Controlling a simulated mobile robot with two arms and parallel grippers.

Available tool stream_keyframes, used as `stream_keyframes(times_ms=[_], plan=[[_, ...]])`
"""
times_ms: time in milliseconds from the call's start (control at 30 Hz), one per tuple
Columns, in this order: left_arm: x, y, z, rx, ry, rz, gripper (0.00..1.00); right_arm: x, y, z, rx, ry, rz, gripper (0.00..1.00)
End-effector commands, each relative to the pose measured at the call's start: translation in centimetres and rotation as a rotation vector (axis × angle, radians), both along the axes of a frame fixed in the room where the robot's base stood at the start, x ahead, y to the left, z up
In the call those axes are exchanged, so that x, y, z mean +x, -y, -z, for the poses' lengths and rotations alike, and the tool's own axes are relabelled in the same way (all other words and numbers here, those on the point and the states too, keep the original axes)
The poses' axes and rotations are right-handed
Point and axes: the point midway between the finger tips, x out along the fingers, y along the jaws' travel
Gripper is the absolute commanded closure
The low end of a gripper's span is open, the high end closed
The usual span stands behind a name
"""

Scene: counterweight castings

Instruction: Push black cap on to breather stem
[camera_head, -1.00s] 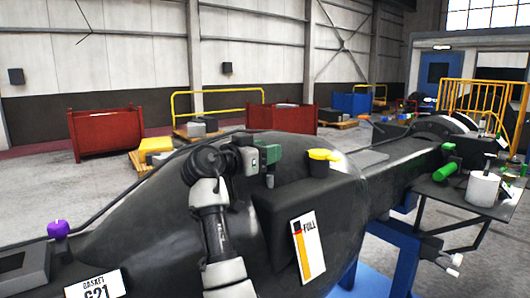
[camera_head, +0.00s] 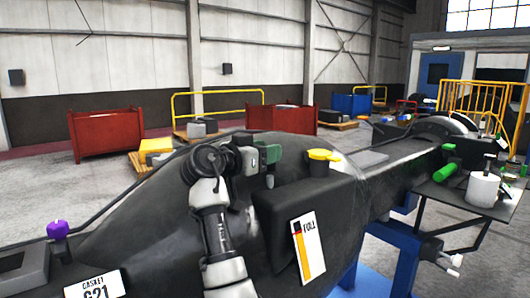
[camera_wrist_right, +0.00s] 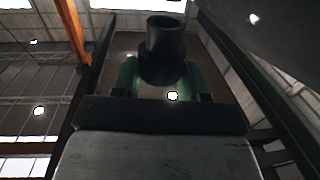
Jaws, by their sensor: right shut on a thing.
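My right gripper (camera_head: 268,158), with green fingers, is over the top of the large dark casting (camera_head: 150,212) in the head view. In the right wrist view my gripper (camera_wrist_right: 165,80) is shut on a black hollow cylinder, the black cap (camera_wrist_right: 164,40), which sticks out beyond the green fingers. A short dark post (camera_head: 269,181) shows just below the fingers in the head view. I cannot tell whether it is the breather stem or part of what I hold, nor whether cap and stem touch. My left gripper is not in view.
A yellow cap (camera_head: 322,156) sits on a dark neck right of my gripper. A FULL gauge label (camera_head: 308,246) is in front of it. A purple knob (camera_head: 57,230) stands at the left. A side table (camera_head: 450,200) at the right holds a white cylinder (camera_head: 482,189) and green parts.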

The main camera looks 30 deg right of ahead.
Motion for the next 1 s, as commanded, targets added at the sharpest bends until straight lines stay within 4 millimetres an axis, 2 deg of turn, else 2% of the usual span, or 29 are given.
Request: stream_keyframes(times_ms=[367,1000], plan=[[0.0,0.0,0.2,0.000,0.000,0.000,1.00,0.0,0.0,0.2,0.000,0.000,0.000,0.73],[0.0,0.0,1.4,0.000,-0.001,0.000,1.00,0.0,0.0,1.8,0.000,-0.001,0.000,0.73]])
